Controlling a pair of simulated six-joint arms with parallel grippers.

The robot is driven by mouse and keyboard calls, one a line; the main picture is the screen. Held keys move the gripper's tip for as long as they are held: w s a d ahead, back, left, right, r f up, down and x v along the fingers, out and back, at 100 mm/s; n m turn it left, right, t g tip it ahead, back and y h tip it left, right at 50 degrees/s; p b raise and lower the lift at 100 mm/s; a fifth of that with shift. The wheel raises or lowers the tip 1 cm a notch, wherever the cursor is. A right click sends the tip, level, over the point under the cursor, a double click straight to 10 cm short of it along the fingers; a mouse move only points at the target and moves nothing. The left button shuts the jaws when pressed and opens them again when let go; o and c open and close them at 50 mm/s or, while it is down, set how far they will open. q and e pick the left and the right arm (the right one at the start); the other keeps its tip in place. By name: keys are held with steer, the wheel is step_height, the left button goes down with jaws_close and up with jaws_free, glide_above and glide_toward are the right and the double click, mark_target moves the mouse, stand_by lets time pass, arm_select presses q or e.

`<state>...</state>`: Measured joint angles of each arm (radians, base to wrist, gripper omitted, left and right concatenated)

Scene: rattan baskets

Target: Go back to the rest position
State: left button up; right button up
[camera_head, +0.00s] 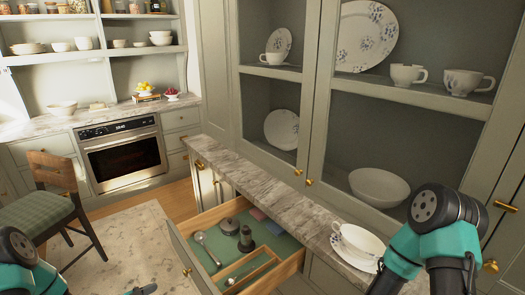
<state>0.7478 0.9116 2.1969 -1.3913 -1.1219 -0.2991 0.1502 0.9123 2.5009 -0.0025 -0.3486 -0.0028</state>
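My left arm (22,258) shows at the bottom left corner. A small dark and teal piece (142,290) at the bottom edge may be a tip of my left gripper; whether it is open or shut cannot be told. My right arm (440,225) stands at the lower right, in front of the counter end, and its gripper is out of view. An open drawer (180,250) lies between the arms. It holds a metal ladle (207,249), dark grey pieces (246,240) and a wooden divider (248,272).
A white cup and saucer (358,243) sit on the marble counter (270,197) close to my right arm. A glazed cabinet with patterned dishes (366,36) and a white bowl (379,187) rises behind. A chair (55,195) stands left.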

arm_select(q)
steer(key=d+f+n+g+y, duration=0.2)
steer(key=d+f+n+y, duration=0.15)
steer(key=d, duration=0.25)
steer(key=s+d+n+g+y, duration=0.1)
steer(key=s+d+n+g, duration=0.2)
steer(key=s, duration=0.5)
steer(key=s+d+f+n+g+y, duration=0.1)
steer(key=s+d+n+g, duration=0.3)
steer(key=s+d, duration=0.4)
steer(key=shift+s+g+y, duration=0.3)
steer(key=shift+g+y, duration=0.15)
steer(key=shift+g, duration=0.45)
